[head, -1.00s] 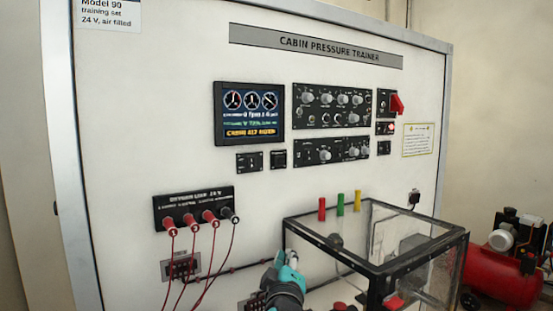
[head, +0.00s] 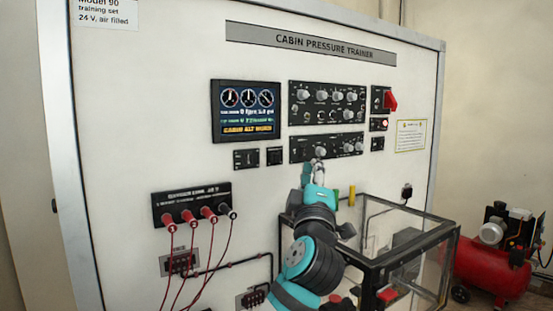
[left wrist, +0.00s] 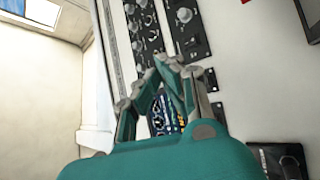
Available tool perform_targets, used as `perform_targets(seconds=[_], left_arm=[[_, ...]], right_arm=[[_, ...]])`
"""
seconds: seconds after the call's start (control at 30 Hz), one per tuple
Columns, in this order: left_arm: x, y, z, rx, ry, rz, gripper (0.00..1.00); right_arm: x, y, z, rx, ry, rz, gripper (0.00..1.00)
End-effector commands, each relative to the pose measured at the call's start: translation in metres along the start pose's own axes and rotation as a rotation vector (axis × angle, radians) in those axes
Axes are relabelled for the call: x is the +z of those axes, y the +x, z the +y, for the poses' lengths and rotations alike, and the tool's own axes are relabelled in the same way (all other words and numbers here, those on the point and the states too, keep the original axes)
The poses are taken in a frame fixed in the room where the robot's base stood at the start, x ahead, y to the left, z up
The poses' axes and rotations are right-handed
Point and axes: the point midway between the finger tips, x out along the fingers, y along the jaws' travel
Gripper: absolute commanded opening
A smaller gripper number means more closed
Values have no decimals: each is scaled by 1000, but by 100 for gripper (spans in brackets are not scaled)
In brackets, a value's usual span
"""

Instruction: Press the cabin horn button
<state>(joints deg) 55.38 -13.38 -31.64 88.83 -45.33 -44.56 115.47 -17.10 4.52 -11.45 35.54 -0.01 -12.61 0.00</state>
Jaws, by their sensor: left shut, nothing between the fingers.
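The cabin pressure trainer board (head: 150,100) carries a display (head: 246,111) with an orange cabin altitude warning line. Two small black modules, a left one (head: 246,159) and a right one (head: 274,156), sit below the display. Another small module (head: 377,144) is at the right, under one with a lit red spot (head: 379,124). I cannot read which is the horn button. My left gripper (head: 317,167) is shut and empty, raised in front of the lower knob panel (head: 338,147). Its fingertips meet in the left wrist view (left wrist: 168,66), with the display partly visible between the fingers. My right gripper is not in view.
A clear black-framed box (head: 405,245) stands beside my left arm. Red plugs with leads (head: 190,217) hang at lower left. A red switch guard (head: 390,102) juts from the upper right. A red compressor (head: 497,265) is on the far right.

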Motion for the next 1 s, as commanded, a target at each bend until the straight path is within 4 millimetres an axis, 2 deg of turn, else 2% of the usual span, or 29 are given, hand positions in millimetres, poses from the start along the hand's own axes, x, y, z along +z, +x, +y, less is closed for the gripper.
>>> perform_targets(seconds=[0.17, 0.57, 0.7, 1.0], left_arm=[[-4, 6, -2, -1, 4, 1, 0], [-32, 43, -28, -2, 7, 1, 0], [-37, 51, -41, -2, 0, 1, 0], [-45, 61, -46, -1, 1, 0, 0]], right_arm=[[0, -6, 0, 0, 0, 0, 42], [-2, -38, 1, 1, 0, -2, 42], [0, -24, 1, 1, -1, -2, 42], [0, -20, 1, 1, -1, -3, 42]])
